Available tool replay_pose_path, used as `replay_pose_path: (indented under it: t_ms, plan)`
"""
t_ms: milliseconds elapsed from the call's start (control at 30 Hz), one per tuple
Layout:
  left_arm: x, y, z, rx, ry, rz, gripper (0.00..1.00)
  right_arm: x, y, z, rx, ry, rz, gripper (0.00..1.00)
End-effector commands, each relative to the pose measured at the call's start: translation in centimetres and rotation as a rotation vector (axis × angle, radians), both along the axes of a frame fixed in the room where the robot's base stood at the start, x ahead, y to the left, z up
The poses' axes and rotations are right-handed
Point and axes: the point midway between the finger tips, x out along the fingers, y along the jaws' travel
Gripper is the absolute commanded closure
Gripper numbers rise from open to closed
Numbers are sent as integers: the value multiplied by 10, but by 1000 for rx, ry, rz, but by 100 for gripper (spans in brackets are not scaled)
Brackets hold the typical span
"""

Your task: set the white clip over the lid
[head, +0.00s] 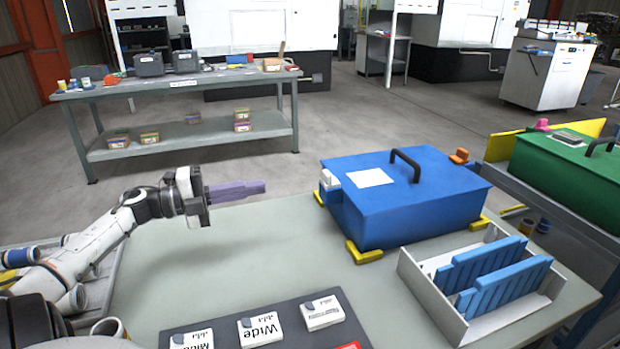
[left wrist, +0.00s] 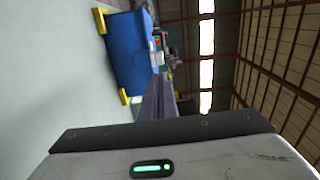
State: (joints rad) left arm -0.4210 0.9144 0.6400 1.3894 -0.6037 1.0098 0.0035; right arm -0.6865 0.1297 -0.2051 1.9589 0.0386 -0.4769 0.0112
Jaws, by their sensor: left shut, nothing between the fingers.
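A blue box with a flat blue lid (head: 420,190) stands on the grey table. The lid has a black handle (head: 405,160) and a white label on top. The white clip (head: 328,181) is at the box's left edge, close to the lid's rim; I cannot tell whether it laps over the lid. An orange clip (head: 459,156) is at the box's far right edge. My left gripper (head: 262,187) is shut and empty, its purple fingers pointing at the box from the left, apart from the clip. In the left wrist view the fingers (left wrist: 158,98) point toward the blue box (left wrist: 128,52).
Yellow corner blocks (head: 364,253) surround the box's base. A white tray (head: 425,285) with blue slotted pieces stands in front right. A dark mat with labelled white blocks (head: 262,329) lies at the front. A green box (head: 570,170) stands at right. The table's left middle is clear.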

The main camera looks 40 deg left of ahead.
Motion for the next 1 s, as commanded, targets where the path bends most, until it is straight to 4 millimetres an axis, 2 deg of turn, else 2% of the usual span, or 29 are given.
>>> replay_pose_path:
  t_ms: [600, 800, 1000]
  plan:
    - [98, -51, 3, 0, -4, 0, 100, 0, 0, 1, 0, 0, 0, 100]
    - [114, -60, 1, 0, -2, 0, 100, 0, 0, 3, 0, -1, 0, 100]
    - [119, -63, 1, 1, 0, 0, 100, 0, 0, 2, 1, 0, -1, 100]
